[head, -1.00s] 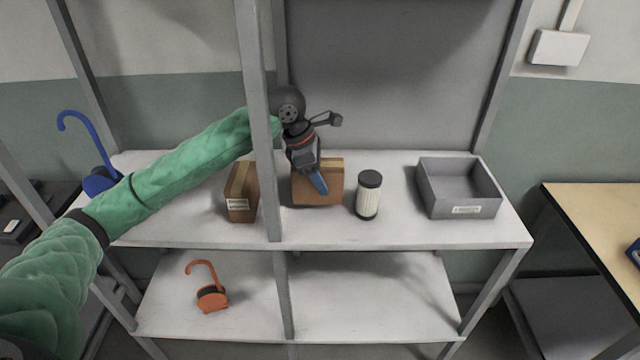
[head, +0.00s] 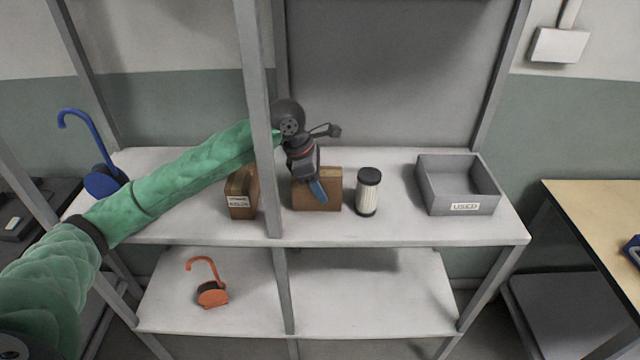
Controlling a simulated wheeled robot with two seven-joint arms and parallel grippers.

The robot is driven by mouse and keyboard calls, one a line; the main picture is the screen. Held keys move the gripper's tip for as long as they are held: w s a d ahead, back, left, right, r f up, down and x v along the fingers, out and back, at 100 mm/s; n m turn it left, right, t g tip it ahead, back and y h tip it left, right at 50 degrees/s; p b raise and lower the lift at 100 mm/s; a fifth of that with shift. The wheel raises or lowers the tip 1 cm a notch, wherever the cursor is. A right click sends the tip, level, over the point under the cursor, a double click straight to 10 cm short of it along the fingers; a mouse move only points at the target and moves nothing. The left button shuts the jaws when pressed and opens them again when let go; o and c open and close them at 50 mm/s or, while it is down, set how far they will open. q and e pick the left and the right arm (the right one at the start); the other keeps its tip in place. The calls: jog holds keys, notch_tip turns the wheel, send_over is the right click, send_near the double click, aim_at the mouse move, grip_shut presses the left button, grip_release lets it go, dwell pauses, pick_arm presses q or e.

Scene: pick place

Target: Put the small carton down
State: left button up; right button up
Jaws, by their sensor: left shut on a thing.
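A small brown carton (head: 332,187) is upright at the middle of the upper shelf (head: 420,228). My left gripper (head: 317,190) reaches it from above and behind the shelf post, and is shut on it. One blue finger shows against the carton's front face; the other finger is hidden. The carton's bottom is at or very close to the shelf surface; I cannot tell if it touches. My right gripper is not in view.
Another brown carton (head: 241,205) with a white label stands to the left, partly behind the post (head: 262,120). A black-capped white filter (head: 368,192) stands close on the right. A grey bin (head: 460,208) labelled USED is further right.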

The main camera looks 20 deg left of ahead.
pick_arm(q)
jog(key=o, duration=1.1)
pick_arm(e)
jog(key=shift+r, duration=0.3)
pick_arm(q)
jog(key=shift+r, duration=0.1)
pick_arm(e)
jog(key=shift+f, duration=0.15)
pick_arm(q)
jog(key=shift+a+r, duration=0.25)
jog(key=shift+r, duration=0.3)
jog(key=b+v, duration=0.1)
jog(key=v, duration=0.4)
jog(key=shift+b, duration=0.3)
jog(key=b+v, duration=0.1)
jog(key=v, duration=0.4)
jog(key=shift+s+f, duration=0.1)
jog(key=shift+a+r, duration=0.15)
jog(key=shift+r, duration=0.3)
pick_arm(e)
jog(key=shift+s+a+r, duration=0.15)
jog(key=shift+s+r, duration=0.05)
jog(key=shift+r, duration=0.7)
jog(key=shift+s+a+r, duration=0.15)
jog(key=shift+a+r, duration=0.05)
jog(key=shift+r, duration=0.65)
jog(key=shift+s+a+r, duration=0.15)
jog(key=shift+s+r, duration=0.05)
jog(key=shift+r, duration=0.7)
